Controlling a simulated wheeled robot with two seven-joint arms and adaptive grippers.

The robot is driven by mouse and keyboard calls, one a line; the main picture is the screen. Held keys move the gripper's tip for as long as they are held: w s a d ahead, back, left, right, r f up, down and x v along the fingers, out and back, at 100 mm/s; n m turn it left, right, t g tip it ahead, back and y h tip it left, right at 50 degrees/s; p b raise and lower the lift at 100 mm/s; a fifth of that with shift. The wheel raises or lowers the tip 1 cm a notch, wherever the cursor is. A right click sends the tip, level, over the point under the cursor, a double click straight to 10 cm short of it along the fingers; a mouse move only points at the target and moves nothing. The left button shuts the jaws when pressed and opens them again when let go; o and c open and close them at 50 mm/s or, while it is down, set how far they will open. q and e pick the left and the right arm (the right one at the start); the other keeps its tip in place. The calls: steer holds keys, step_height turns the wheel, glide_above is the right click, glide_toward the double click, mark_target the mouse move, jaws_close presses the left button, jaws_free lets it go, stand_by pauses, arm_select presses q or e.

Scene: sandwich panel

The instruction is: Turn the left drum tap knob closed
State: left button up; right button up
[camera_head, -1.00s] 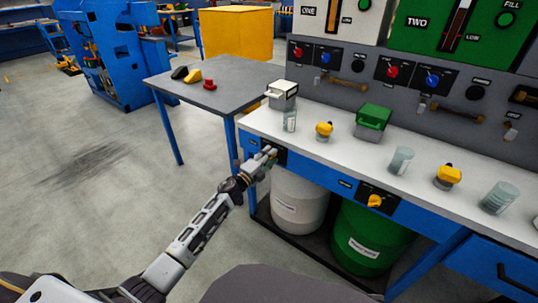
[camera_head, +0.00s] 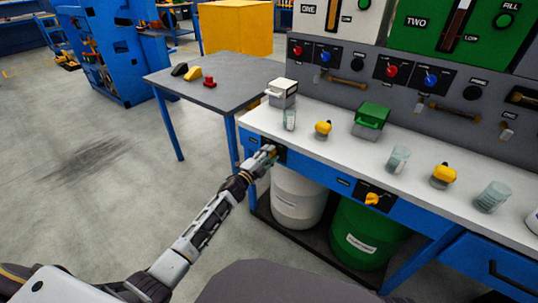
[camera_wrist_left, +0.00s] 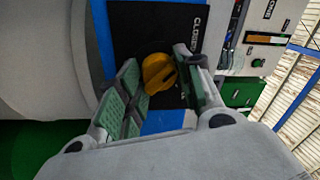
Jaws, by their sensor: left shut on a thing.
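The left drum tap knob (camera_wrist_left: 158,75) is yellow and sits on a black plate (camera_wrist_left: 150,25) marked CLOSED, on the blue front of the bench. In the wrist view my left gripper (camera_wrist_left: 156,62) has a green-padded finger on each side of the knob and is shut on it. In the head view my left gripper (camera_head: 268,156) is at the bench front, above the white drum (camera_head: 298,200), and mostly hides the knob. My right gripper is not in view.
A second yellow tap knob (camera_head: 372,199) is on the bench front above the green drum (camera_head: 362,240). The white bench top (camera_head: 340,152) holds beakers, yellow-topped items and a green box (camera_head: 371,116). A grey table (camera_head: 235,88) stands behind left. The floor at left is clear.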

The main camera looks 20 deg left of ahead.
arm_select(q)
steer(key=shift+f, duration=0.2)
steer(key=o, duration=0.9)
steer(key=shift+o, duration=0.5)
steer(key=shift+r, duration=0.1)
steer(key=shift+s, duration=0.1)
steer(key=v, duration=1.2)
steer(key=shift+a, duration=0.1)
